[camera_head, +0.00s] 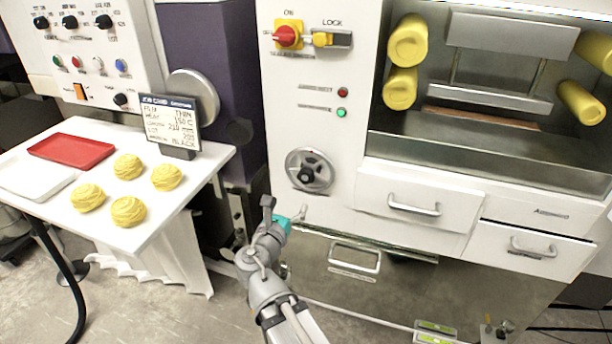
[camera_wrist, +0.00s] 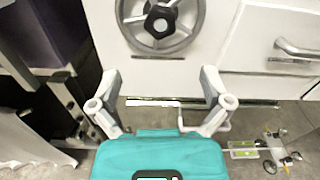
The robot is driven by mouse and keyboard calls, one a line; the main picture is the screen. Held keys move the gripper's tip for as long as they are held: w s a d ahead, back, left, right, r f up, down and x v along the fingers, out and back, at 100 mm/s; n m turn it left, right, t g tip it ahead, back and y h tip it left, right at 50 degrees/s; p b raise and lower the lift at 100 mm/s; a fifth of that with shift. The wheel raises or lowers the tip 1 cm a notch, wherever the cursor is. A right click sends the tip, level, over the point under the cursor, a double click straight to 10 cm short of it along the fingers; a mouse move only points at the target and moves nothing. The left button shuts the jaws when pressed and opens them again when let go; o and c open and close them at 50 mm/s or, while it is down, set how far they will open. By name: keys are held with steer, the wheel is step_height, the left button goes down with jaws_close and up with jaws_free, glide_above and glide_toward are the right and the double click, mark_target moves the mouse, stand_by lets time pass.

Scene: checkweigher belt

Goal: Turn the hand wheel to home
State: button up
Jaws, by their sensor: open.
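The hand wheel (camera_head: 309,170) is a grey metal wheel with a dark hub knob, mounted on the white machine front below two small red and green lamps. In the wrist view the hand wheel (camera_wrist: 161,22) fills the top middle, its upper rim cut off by the picture edge. My gripper (camera_head: 287,211) is below and slightly left of the wheel in the head view. In the wrist view my gripper (camera_wrist: 160,85) has its two fingers spread wide with nothing between them. The fingers are apart from the wheel. The wheel's home mark cannot be made out.
Right of the wheel are white drawers with a handle (camera_head: 414,208). A lower metal door has another handle (camera_head: 354,259). Above is a red knob (camera_head: 287,36) with a lock switch. At left a white table (camera_head: 211,158) holds yellow bundles, trays and a sign (camera_head: 170,121).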

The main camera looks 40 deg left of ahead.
mark_target(304, 178)
steer(key=x, duration=1.2)
steer(key=shift+w+a, duration=0.15)
steer(key=shift+w, duration=0.1)
steer(key=c, duration=1.4)
steer(key=shift+o, duration=0.2)
steer(key=shift+n, duration=0.8)
steer(key=o, duration=1.4)
steer(key=shift+c, duration=0.2)
